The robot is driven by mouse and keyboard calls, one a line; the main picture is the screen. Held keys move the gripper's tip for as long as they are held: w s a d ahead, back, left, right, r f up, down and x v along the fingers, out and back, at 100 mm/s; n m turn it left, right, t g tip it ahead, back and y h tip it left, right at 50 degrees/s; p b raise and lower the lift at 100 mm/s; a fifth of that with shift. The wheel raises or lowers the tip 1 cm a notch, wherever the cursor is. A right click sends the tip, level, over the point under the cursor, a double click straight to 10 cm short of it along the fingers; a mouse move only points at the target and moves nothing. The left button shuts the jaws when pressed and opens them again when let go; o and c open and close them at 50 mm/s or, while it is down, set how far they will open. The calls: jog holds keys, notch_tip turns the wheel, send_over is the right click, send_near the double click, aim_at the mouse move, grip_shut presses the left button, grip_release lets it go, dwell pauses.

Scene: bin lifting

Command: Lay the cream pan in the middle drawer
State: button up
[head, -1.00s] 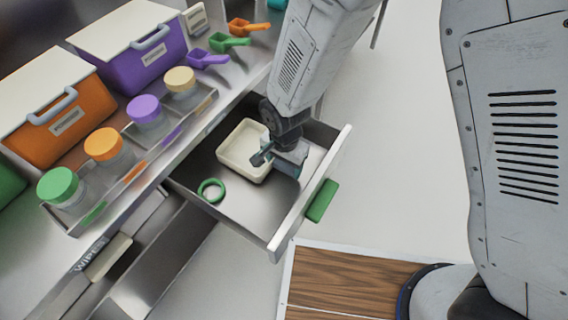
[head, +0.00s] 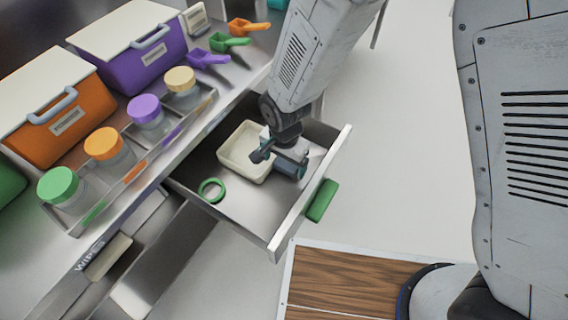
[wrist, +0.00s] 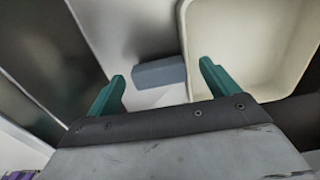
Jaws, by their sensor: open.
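The cream pan (head: 236,152), square and shallow, sits in the pulled-out metal drawer (head: 243,212), toward its back. It appears to lie flat on the drawer floor. My gripper (head: 279,165) is low in the drawer at the pan's right side and hides part of that side. In the wrist view my gripper (wrist: 162,72) has its teal fingers spread apart. The pan (wrist: 250,40) is at the upper right there, and the right finger overlaps its near edge. A grey-blue block (wrist: 158,74) shows between the fingers, beside the pan; I cannot tell whether it is joined to it.
A green ring (head: 211,190) lies in the drawer left of the pan. The drawer's front has a green handle (head: 322,200). Lidded jars (head: 103,145), an orange bin (head: 55,110), a purple bin (head: 130,50) and scoops (head: 228,41) stand on the counter. A lower drawer (head: 165,250) is also open.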

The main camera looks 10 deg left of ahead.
notch_tip(320, 180, up, 10)
jog(key=shift+r, duration=0.2)
jog(key=shift+d, duration=0.1)
dwell(1.2)
